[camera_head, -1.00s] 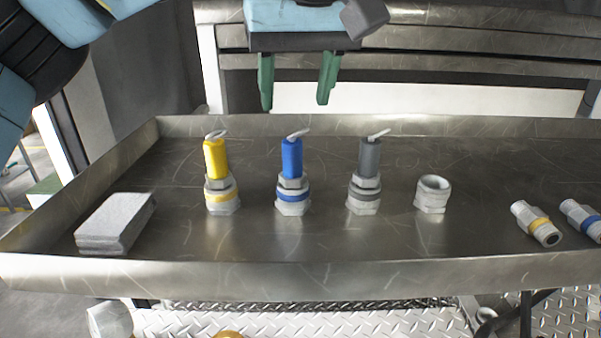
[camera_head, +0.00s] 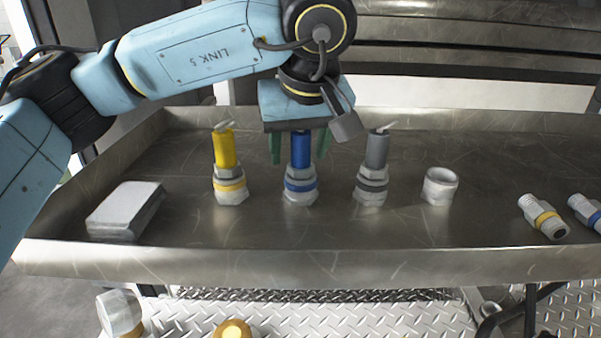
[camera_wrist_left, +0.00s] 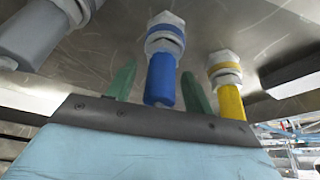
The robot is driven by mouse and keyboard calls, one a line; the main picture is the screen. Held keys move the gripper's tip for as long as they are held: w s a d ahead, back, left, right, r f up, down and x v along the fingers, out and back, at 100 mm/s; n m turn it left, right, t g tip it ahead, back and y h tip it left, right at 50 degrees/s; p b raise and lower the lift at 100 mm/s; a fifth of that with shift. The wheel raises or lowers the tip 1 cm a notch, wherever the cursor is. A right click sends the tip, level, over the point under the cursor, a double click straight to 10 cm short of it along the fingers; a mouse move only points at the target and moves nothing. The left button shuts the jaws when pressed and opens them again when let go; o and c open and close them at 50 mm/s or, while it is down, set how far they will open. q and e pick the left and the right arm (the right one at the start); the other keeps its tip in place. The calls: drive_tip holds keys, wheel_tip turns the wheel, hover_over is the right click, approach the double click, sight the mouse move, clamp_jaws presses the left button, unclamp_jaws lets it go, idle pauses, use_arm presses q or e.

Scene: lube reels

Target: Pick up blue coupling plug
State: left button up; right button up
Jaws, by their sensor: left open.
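The blue coupling plug (camera_head: 300,150) stands upright in a metal fitting with a blue band (camera_head: 300,188), in the metal tray. My left gripper (camera_head: 300,150) is over it from above, with its green fingers open on either side of the blue body. The top of the plug is hidden by the gripper in the head view. In the left wrist view the blue plug (camera_wrist_left: 160,80) lies between the two green fingers (camera_wrist_left: 160,82), with gaps visible on both sides. My right gripper is not in view.
A yellow plug (camera_head: 225,150) stands left of the blue one and a grey plug (camera_head: 376,152) right of it, both close by. An empty fitting (camera_head: 439,188), loose banded couplings (camera_head: 542,217) and a pale block (camera_head: 125,210) also lie in the tray, which has raised walls (camera_head: 330,262).

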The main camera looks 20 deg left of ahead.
use_arm(q)
clamp_jaws()
drive_tip(key=shift+r, duration=0.1)
